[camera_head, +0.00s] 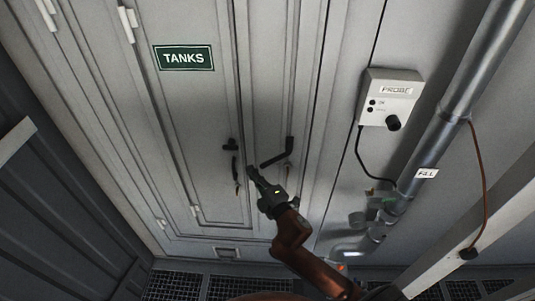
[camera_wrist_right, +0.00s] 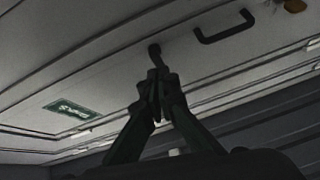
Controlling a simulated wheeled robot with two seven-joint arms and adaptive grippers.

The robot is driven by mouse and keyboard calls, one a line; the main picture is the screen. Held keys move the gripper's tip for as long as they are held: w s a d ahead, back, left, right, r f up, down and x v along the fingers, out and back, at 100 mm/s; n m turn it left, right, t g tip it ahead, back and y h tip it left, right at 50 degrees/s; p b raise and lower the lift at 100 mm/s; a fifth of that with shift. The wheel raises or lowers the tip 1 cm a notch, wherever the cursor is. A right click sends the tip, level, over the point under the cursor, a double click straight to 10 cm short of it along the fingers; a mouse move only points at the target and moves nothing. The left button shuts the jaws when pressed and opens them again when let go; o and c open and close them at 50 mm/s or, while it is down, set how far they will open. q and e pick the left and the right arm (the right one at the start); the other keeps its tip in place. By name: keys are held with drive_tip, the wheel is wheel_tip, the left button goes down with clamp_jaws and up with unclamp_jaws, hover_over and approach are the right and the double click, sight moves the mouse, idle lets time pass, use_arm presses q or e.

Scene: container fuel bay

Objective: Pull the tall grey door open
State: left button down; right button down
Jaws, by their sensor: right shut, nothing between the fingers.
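The tall grey door (camera_head: 188,110) carries a green TANKS sign (camera_head: 183,57) and looks flush with its frame. Near its right edge are a dark turn latch (camera_head: 231,144) and a black pull handle (camera_head: 235,167). The wrist view also shows the handle (camera_wrist_right: 226,27), the latch (camera_wrist_right: 155,52) and the sign (camera_wrist_right: 72,117). My right gripper (camera_head: 253,172) is shut and empty, just right of the handle in the head view. In the wrist view its closed fingertips (camera_wrist_right: 157,84) overlap the area just below the latch; I cannot tell if they touch. My left gripper is out of view.
A PROBE box (camera_head: 390,98) with a cable and a large grey pipe (camera_head: 462,85) stand to the right. A dark corrugated wall (camera_head: 50,190) is at left. Floor grating (camera_head: 180,286) runs below.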

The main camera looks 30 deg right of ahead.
drive_tip(key=w+a+r+n+y, duration=0.1)
drive_tip(key=a+r+n+y, duration=1.1)
drive_tip(key=a+n, duration=0.35)
drive_tip(key=s+a+r+n+g+y, duration=0.1)
drive_tip(key=s+a+n+g+y, duration=0.1)
drive_tip(key=a+n+g, duration=0.45)
drive_tip(key=s+a+r+n+g+y, duration=0.1)
drive_tip(key=s+a+n+g+y, duration=0.2)
drive_tip(key=n, duration=0.7)
drive_tip(key=n+g+h, duration=0.5)
drive_tip(key=n+h, duration=1.3)
drive_tip(key=h, duration=0.2)
approach(267, 155)
drive_tip(key=s+a+r, duration=0.2)
drive_tip(key=s+r, duration=0.2)
drive_tip(key=p+x, duration=0.3)
drive_tip(key=x, duration=0.6)
drive_tip(key=shift+w+d+f, duration=0.15)
drive_tip(key=shift+w+f, duration=0.1)
drive_tip(key=shift+w, duration=0.05)
